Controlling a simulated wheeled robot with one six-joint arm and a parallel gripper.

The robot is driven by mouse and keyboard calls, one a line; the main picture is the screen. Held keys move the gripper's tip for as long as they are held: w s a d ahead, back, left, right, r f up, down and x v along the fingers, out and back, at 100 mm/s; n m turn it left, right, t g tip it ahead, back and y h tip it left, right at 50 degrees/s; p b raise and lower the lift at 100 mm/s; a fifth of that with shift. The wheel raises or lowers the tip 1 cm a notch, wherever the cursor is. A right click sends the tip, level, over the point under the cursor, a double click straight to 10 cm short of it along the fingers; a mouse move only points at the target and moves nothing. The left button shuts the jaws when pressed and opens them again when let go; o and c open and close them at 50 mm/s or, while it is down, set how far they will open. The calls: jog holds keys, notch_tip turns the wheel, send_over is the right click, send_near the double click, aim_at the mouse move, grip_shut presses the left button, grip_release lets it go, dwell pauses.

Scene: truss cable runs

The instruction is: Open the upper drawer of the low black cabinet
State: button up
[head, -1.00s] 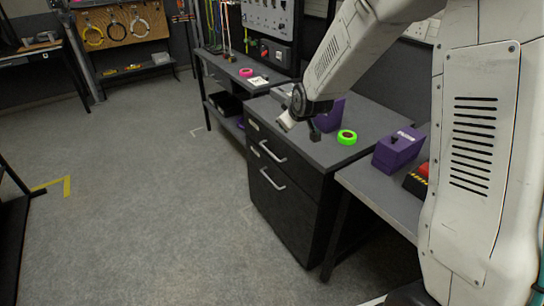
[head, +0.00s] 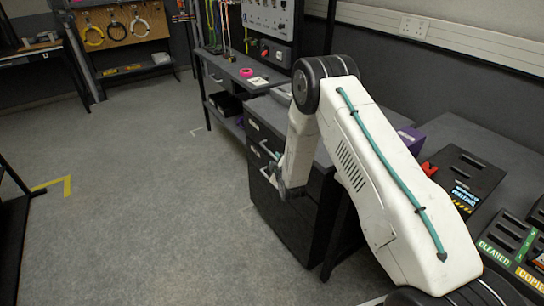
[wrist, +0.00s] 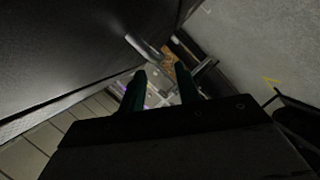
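The low black cabinet (head: 283,215) stands right of centre in the head view, partly hidden behind my arm. Its upper drawer's silver handle (head: 268,150) shows just left of my forearm, and the drawer looks shut. The lower drawer's handle (head: 266,173) is mostly covered by my gripper (head: 280,183), which points down in front of the cabinet. In the wrist view my gripper (wrist: 160,72) has its two dark fingers apart with nothing between them. A silver handle (wrist: 147,47) lies just beyond the fingertips, against the dark cabinet front; I cannot tell which drawer it belongs to.
A shelf bench (head: 222,72) with a pink tape roll (head: 246,72) stands behind the cabinet. A grey worktop (head: 465,133) with a dark panel and labelled trays lies at right, beside my arm. The floor (head: 140,200) left of the cabinet is clear.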

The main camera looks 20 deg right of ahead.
aim_at(272, 155)
jog(key=x, duration=0.5)
jog(key=shift+w+f, duration=0.1)
jog(key=shift+w, duration=0.25)
grip_shut()
